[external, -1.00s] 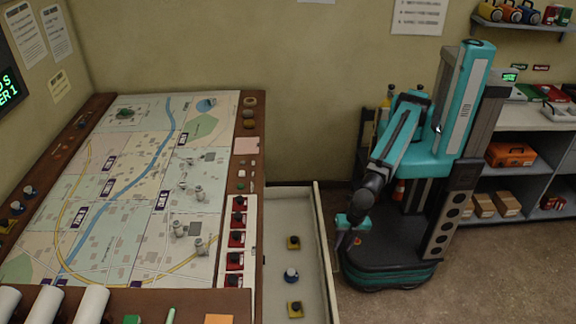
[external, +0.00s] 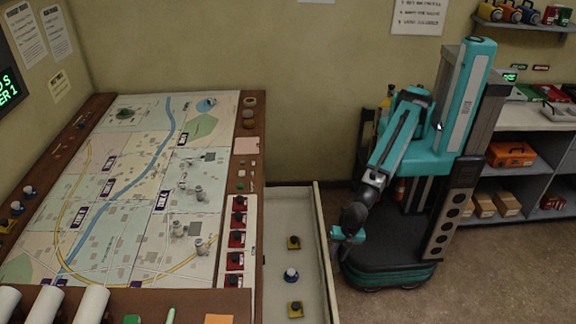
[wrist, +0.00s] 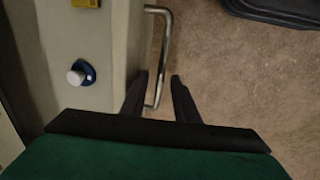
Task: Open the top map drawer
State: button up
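The map drawer (external: 305,213) stands pulled out from the right side of the map table, its inside showing. It holds two yellow-based pieces with dark knobs (external: 293,243) and a blue-based piece with a white knob (external: 291,274). In the wrist view, its metal bar handle (wrist: 166,40) runs along the outside of the drawer front (wrist: 122,45). My gripper (wrist: 159,75) is open, with one dark finger on each side of the handle's lower part and a gap on the right. In the external view, my gripper (external: 338,236) is beside the drawer front.
The map table (external: 130,180) fills the left, with figures on the map and red switches along its right edge. Shelves (external: 535,170) with boxes stand behind my base at right. Bare floor (external: 400,305) lies in front of my base.

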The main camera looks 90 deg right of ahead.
grip_shut()
jog(key=shift+s, duration=0.15)
jog(key=s+p, duration=0.1)
jog(key=s, duration=0.7)
jog(key=shift+s+p, duration=0.35)
jog(key=shift+s, duration=0.05)
grip_release()
jog(key=shift+r, duration=0.1)
